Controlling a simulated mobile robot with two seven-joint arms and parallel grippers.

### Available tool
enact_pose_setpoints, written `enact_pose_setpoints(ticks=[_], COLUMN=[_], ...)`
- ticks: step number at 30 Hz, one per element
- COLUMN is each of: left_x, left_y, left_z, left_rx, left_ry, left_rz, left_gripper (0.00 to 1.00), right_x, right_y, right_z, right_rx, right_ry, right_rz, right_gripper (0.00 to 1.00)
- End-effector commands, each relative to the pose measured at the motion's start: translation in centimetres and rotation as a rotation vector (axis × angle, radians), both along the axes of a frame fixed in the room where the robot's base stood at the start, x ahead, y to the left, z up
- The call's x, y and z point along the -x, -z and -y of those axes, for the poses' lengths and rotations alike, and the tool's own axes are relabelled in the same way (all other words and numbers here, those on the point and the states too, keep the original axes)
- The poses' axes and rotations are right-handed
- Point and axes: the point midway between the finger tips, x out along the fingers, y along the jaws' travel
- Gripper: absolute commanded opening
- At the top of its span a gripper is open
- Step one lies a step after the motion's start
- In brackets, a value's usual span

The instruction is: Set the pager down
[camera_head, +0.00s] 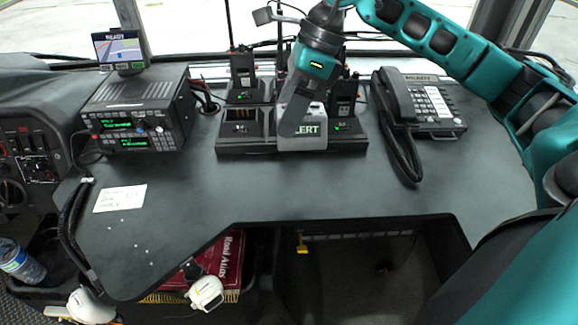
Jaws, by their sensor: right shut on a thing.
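My right gripper (292,118), on the teal and dark grey arm from the upper right, points down over the charger bank (235,145) at the back middle of the desk. The pager is in front of the middle of the bank. I cannot tell whether it touches the bank or hangs just above it. My left gripper is not in view.
Radios (243,76) stand in the bank. A green-lit radio unit (139,118) is on the left, a desk phone (418,100) on the right. A note (120,198) lies at the left. The desk's front middle (300,195) is clear, ending at a stepped edge.

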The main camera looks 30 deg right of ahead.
Motion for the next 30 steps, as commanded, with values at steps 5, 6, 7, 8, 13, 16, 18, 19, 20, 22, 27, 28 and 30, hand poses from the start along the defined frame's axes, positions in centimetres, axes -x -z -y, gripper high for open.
enact_pose_setpoints(ticks=[5, 6, 7, 8, 13, 16, 18, 19, 20, 22, 27, 28, 30], left_x=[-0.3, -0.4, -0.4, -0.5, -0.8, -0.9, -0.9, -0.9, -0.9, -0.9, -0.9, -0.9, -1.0], left_y=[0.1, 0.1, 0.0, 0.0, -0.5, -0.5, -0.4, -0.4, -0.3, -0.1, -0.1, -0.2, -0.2], left_z=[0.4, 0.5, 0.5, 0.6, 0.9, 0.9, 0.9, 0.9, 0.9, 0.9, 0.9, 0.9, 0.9], left_rx=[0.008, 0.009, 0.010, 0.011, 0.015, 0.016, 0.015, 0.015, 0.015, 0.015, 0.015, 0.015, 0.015], left_ry=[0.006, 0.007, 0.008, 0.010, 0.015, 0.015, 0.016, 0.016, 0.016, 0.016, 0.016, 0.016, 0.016], left_rz=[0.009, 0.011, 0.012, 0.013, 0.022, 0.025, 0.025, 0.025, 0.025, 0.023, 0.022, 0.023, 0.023], left_gripper=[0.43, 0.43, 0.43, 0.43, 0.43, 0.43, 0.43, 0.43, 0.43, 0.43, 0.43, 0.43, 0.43], right_x=[0.1, 0.1, 0.0, 0.0, 0.0, -0.1, 0.0, 0.0, 0.0, 0.0, -0.1, -0.1, -0.1], right_y=[5.0, 5.8, 6.4, 6.9, 8.5, 9.1, 9.9, 10.4, 10.9, 12.0, 12.8, 12.8, 12.8], right_z=[0.1, 0.0, 0.0, 0.0, 0.0, 0.0, 0.0, 0.0, 0.0, 0.0, 0.0, 0.0, 0.0], right_rx=[0.000, 0.000, 0.000, 0.001, -0.001, 0.000, 0.000, -0.001, -0.001, -0.001, 0.000, 0.000, 0.000], right_ry=[0.001, 0.001, 0.000, 0.000, 0.000, 0.000, 0.000, 0.000, 0.001, 0.001, -0.001, -0.001, -0.001], right_rz=[-0.003, -0.003, -0.002, -0.001, 0.002, 0.002, 0.000, -0.001, -0.001, -0.001, 0.003, 0.003, 0.003], right_gripper=[0.41, 0.41, 0.41, 0.41, 0.41, 0.41, 0.41, 0.41, 0.41, 0.41, 0.41, 0.41, 0.41])
